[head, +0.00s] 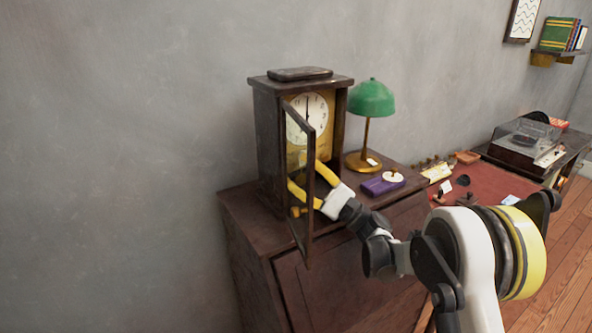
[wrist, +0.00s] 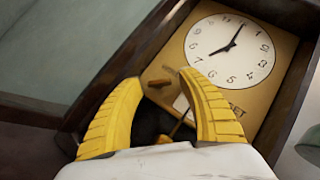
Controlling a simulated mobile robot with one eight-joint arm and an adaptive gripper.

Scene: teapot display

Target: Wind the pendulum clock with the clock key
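The pendulum clock (head: 298,88) stands upright on a dark wooden cabinet, its narrow glazed door (head: 305,180) swung open toward me. Its white dial (wrist: 231,50) and gold front plate (wrist: 196,85) fill the upper wrist view. My gripper (head: 304,173) is at the clock's open front, below the dial, partly behind the door frame. In the wrist view its two yellow fingers (wrist: 160,82) are apart with nothing clasped between them. A small brown piece (wrist: 161,77) shows at the plate between the fingertips; I cannot tell if it is the clock key. A thin pendulum rod (wrist: 181,124) shows lower down.
A green-shaded lamp (head: 371,99) stands right of the clock. A red-topped desk (head: 493,188) with small items is further right. Bare wall is at left.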

